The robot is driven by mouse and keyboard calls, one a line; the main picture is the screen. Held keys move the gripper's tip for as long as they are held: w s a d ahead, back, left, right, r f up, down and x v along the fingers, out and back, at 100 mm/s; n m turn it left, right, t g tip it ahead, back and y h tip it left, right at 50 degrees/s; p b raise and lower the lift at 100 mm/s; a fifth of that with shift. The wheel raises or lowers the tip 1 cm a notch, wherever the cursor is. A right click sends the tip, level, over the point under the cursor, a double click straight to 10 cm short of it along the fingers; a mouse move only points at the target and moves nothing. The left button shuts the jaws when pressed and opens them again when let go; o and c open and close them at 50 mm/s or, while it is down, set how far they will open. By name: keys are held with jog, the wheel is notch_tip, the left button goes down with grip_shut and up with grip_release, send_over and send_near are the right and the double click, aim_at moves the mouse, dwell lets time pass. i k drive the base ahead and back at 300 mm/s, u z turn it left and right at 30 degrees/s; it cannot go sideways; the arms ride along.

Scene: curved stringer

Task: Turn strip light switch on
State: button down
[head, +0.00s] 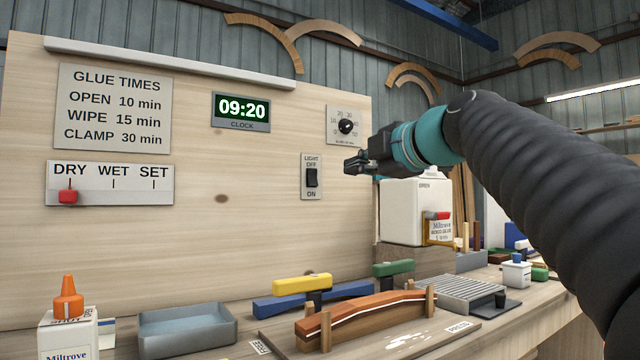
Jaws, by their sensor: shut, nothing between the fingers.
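The light switch (312,178) is a black rocker on a grey plate on the plywood panel. Its plate reads LIGHT and OFF above the rocker and ON below it. Which way the rocker is tipped is too small to tell. The strip light (170,63) is a long pale bar along the panel's top and looks unlit. My gripper (351,163) is shut and empty, a little right of the switch plate in the picture. Its tips point left towards the switch, with a visible gap between them. The gripper does not cover the rocker.
A dial (346,125) is above my gripper and a clock (241,112) is to the left. A white container (408,212) stands below my wrist. The bench holds clamps, a curved wooden piece (365,317), a grey tray (188,330) and a glue bottle (68,325).

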aim_at(312, 173)
jog(key=i, duration=0.85)
